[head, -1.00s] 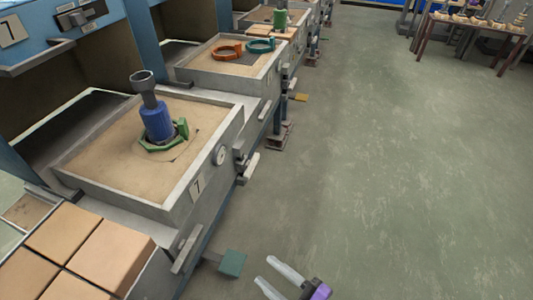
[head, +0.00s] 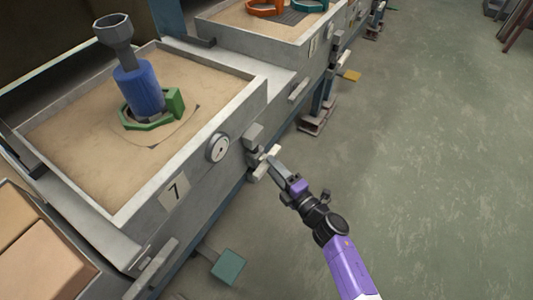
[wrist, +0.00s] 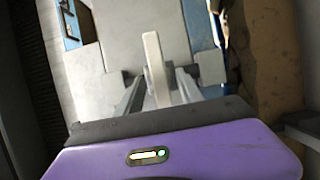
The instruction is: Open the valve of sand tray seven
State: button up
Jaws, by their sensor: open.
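Sand tray seven (head: 190,150) fills the left of the head view, with a plate marked 7 (head: 174,191) on its front wall. The pale valve lever (head: 259,173) is on that wall, to the right of the round gauge (head: 218,148). My gripper (head: 273,163) is at the lever. In the wrist view the lever (wrist: 152,50) stands between the two open fingers of my gripper (wrist: 158,88), one on each side. Gaps seem to show beside it, but I cannot tell whether a finger touches it. The fingers partly hide the lever in the head view.
A blue cylinder with a grey funnel-like top (head: 138,88) stands inside a green ring (head: 172,106) on the sand. A teal pedal (head: 228,267) juts out low beside the bench. Another tray with an orange ring (head: 267,6) is farther back.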

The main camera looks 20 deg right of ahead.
aim_at(262, 156)
jog(key=b+x, duration=0.1)
jog(key=x, duration=0.5)
jog(key=shift+b, duration=0.3)
grip_shut()
dwell(1.1)
